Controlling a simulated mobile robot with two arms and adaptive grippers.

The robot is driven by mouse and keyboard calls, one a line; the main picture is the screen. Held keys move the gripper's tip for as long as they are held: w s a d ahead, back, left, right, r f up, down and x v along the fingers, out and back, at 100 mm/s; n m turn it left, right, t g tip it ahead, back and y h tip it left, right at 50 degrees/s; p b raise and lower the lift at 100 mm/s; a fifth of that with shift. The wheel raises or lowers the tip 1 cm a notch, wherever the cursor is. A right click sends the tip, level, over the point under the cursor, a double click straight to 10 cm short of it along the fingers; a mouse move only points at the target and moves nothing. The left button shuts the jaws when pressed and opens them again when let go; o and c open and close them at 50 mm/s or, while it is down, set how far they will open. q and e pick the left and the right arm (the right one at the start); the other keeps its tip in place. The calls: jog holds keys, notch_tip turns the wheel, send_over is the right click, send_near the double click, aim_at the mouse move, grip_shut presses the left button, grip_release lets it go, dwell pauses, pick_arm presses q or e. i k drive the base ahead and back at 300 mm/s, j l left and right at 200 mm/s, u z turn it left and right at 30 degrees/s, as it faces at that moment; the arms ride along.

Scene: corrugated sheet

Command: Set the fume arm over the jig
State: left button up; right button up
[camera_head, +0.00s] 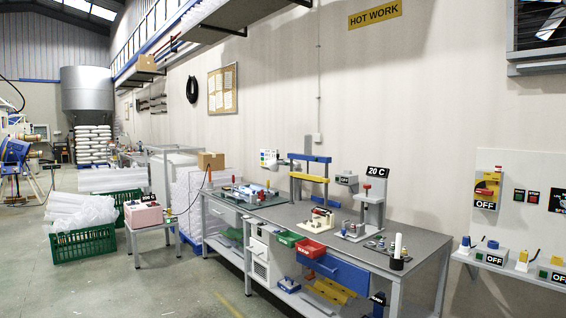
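Neither of my grippers is in view. The grey workbench (285,212) stands against the wall at the centre right. I cannot tell for sure which thing is the fume arm or the jig. A cream fixture with red parts (319,219) sits on the bench. Behind it stands a frame with blue and yellow crossbars (309,178). A small grey box marked OFF (346,179) is to the right of the frame. A grey stand with a red top (371,205) rises beside it, under a 20 C sign (377,172).
A flat fixture with small parts (254,194) lies at the bench's left end. Red (310,249) and green (288,238) bins and a blue drawer (335,271) are at its front. A pink box (143,214) sits on a small table. The floor in front is clear.

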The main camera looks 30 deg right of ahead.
aim_at(272, 164)
jog(key=i+z, duration=0.35)
jog(key=i, duration=3.7)
